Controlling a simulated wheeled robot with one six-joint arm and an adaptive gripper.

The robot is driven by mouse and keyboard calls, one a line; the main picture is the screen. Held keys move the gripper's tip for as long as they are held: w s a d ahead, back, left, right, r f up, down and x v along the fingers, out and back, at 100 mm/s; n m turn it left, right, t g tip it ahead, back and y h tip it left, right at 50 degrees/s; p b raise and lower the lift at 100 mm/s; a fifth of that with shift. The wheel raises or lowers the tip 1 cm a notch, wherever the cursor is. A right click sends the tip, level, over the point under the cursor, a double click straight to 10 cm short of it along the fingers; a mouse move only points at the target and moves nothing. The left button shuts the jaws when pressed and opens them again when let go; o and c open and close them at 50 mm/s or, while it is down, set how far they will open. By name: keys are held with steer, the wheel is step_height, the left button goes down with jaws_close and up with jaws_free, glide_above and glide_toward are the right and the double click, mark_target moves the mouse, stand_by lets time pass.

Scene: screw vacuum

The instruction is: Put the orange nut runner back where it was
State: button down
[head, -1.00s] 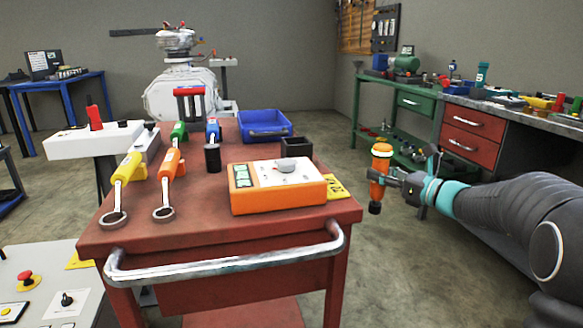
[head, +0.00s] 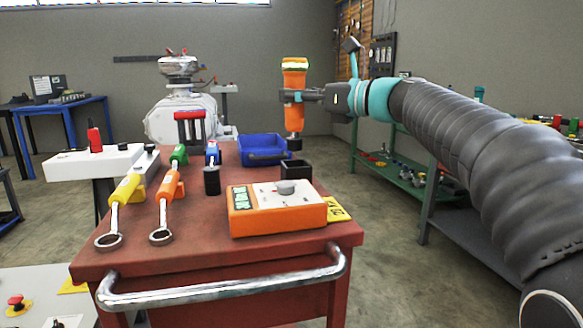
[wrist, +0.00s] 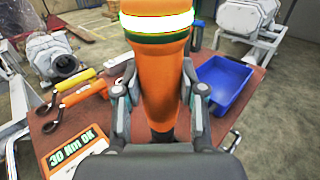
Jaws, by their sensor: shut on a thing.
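The orange nut runner (head: 294,78) is upright in my gripper (head: 308,96), its black nose pointing down. It hangs above the far right part of the red cart (head: 215,215). In the head view its nose appears just above a small open black square holder (head: 297,171) on the cart; the gap cannot be judged exactly. In the wrist view both fingers of my gripper (wrist: 160,95) close around the orange body (wrist: 158,65) of the nut runner. The holder is not visible there.
A blue bin (head: 264,150) stands behind the holder. An orange box with a display (head: 278,208) stands in front of it. Green shelving (head: 392,172) is at the right.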

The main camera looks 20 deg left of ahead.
mark_target(297, 139)
steer(key=shift+f+b, duration=1.05)
steer(key=shift+f, duration=3.2)
steer(key=shift+f+b, duration=0.3)
steer(key=shift+f, duration=0.4)
steer(key=c, duration=0.7)
jaws_free()
steer(key=shift+f, duration=0.15)
steer(key=shift+r+p, duration=0.35)
steer(key=shift+r, duration=0.35)
steer(key=v, duration=1.2)
